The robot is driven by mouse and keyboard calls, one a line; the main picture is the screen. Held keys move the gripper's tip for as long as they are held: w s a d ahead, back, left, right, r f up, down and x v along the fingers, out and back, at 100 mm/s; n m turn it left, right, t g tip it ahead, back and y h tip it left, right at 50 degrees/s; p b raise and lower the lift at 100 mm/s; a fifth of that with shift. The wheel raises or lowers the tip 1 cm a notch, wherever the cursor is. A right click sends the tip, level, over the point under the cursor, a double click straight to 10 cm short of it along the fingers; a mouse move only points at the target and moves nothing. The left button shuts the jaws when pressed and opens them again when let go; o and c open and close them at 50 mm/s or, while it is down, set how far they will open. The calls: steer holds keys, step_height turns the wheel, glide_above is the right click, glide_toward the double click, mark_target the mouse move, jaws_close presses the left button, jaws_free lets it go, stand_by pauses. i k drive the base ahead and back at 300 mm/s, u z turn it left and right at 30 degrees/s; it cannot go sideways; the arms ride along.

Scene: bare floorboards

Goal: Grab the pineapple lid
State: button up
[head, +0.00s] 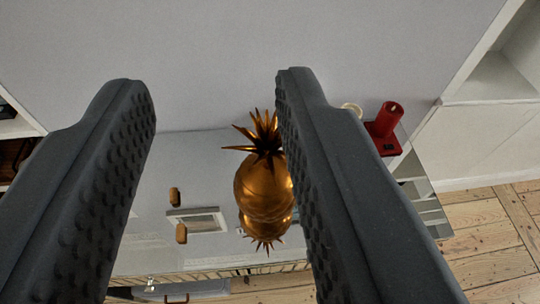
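A golden pineapple (262,187) with a spiky leafy crown, its lid (264,138), stands on a shiny table top (150,225). Its reflection shows below it. My gripper (214,85) is open, with its two dark, knobbly fingers on either side of the picture. The pineapple appears between the fingers, close to the right one, which covers part of its right edge. Nothing is held. How far the fingers are from the lid is hard to tell.
A red cylinder on a red base (385,122) and a small pale round thing (352,109) are at the table's back right. A small brown object (174,196) lies left of the pineapple. White shelving (495,80) stands at right; a plain wall is behind.

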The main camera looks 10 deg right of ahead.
mark_target(264, 173)
steer(key=k, duration=1.3)
steer(key=u, duration=0.15)
steer(key=i, duration=0.9)
steer(key=z, duration=0.55)
steer(key=i, duration=0.85)
steer(key=z, duration=0.65)
